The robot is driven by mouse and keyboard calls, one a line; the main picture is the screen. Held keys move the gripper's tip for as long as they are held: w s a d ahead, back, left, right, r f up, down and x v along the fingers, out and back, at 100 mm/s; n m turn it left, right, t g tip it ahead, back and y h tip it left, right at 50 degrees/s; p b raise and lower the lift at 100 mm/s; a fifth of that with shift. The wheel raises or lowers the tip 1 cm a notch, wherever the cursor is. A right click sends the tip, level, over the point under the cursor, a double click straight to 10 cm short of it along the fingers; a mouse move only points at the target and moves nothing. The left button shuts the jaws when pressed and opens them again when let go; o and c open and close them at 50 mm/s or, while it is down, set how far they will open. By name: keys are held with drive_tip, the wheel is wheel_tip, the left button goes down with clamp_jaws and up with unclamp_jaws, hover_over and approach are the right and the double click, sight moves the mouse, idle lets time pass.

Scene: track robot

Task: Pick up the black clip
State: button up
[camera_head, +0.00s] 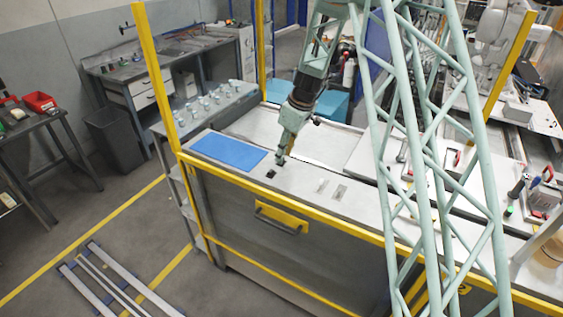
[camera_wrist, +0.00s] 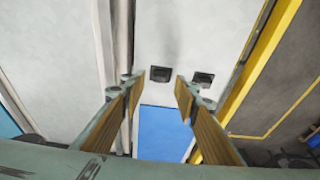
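Two small black pieces lie on the pale worktop in the wrist view. One black clip (camera_wrist: 160,74) shows between and beyond my fingertips. Another black piece (camera_wrist: 203,79) lies to the right, beyond the right finger. I cannot tell for sure which one the task means. The head view shows one black piece (camera_head: 271,174) on the worktop near the blue mat; the other seems hidden by my gripper. My gripper (camera_wrist: 160,77) is open and empty, its wooden-coloured fingers apart. In the head view my gripper (camera_head: 280,158) points down just above the worktop, close behind the black piece.
A blue mat (camera_head: 229,150) lies left of my gripper. Small light plates (camera_head: 340,192) lie to the right. A yellow rail (camera_head: 300,208) runs along the worktop's front edge. Red-and-white devices (camera_head: 453,159) stand farther right. A green lattice column crosses the head view.

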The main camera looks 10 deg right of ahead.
drive_tip(key=shift+x, duration=1.15)
drive_tip(key=c, duration=0.7)
